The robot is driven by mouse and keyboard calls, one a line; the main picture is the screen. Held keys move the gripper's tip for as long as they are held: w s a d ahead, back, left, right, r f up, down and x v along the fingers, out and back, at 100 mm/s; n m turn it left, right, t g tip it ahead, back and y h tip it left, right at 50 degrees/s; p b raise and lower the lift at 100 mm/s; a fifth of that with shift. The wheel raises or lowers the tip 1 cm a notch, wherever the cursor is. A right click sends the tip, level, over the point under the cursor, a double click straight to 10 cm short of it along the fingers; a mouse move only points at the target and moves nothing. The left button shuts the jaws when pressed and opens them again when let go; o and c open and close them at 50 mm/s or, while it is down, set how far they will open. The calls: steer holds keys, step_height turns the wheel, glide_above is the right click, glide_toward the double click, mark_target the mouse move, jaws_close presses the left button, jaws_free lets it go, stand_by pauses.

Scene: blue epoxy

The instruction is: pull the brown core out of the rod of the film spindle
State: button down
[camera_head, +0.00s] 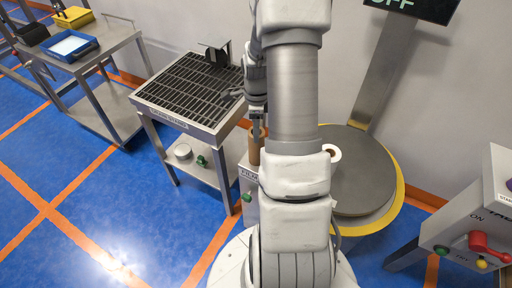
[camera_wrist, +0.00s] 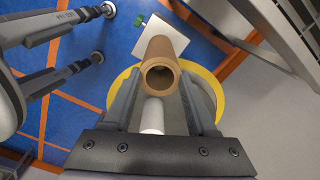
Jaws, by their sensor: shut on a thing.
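The brown core (camera_head: 255,153) is a hollow tube, partly behind my arm in the head view. In the wrist view the core (camera_wrist: 160,52) shows its open near end between the two fingers. My gripper (camera_wrist: 160,82) is shut on the core; in the head view the gripper (camera_head: 258,126) is at the core's upper part. A white box (camera_head: 249,184) with a partly hidden label stands below the core; a pale plate (camera_wrist: 172,35) shows behind it in the wrist view. I cannot make out the rod, nor whether the core is around it.
A round grey turntable (camera_head: 364,185) with a yellow rim lies to the right, with a white roll (camera_head: 332,153) near my arm. A slatted table (camera_head: 190,90) stands close on the left. A control box (camera_head: 470,225) is at the right edge.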

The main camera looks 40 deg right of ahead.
steer(key=shift+r, duration=0.2)
steer(key=shift+r+p, duration=0.5)
step_height(320, 180, up, 12)
steer(key=p, duration=0.8)
steer(key=shift+f, duration=0.2)
